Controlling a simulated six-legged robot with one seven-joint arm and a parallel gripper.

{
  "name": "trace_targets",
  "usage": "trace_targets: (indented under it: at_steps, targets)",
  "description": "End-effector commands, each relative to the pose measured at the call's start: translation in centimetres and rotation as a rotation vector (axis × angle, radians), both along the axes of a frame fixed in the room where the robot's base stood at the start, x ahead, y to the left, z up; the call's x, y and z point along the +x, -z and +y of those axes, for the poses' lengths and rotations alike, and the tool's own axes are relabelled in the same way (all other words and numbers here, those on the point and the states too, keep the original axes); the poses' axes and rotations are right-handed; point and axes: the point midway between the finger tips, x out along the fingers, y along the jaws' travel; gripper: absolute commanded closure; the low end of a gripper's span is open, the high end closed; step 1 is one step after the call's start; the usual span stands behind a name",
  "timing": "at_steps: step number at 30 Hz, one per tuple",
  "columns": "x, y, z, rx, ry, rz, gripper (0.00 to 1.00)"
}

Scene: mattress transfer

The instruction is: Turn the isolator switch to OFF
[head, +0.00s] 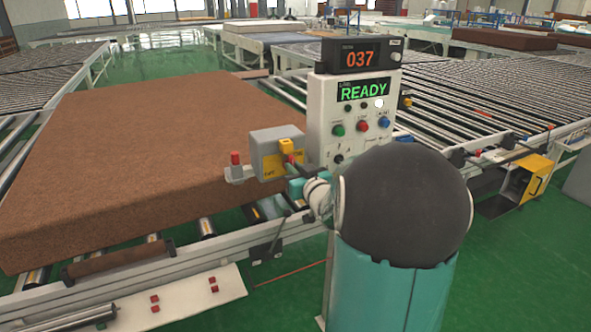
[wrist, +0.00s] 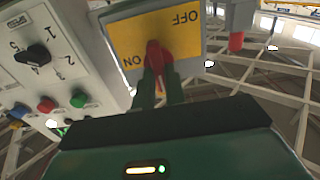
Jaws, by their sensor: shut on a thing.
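The isolator switch is a grey box (head: 270,143) with a yellow plate (wrist: 192,38), left of the control panel in the head view. In the wrist view the plate reads ON at lower left and OFF at upper right, both upside down. The red handle (wrist: 154,54) sits between the words, closer to ON; which setting it points at is unclear. My gripper (wrist: 158,75) is shut on the red handle, its green fingers on either side. In the head view my gripper (head: 296,172) is at the box's front, small and partly hidden.
The control panel (head: 350,110) with READY display, buttons and a selector knob (wrist: 33,56) stands close beside the switch. A red button (wrist: 236,41) is on the box's other side. A brown mattress (head: 130,150) lies on rollers behind.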

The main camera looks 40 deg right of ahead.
Motion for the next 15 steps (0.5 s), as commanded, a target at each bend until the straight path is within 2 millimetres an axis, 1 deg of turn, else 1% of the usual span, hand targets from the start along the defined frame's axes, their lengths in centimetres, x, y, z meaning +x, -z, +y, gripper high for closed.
trace_targets:
  at_steps: [8, 15]
  targets:
    - [-0.01, 0.03, 0.12, -0.081, -0.001, 0.025, 1.0]
    - [0.03, 0.07, 0.26, -0.247, -0.002, 0.074, 1.0]
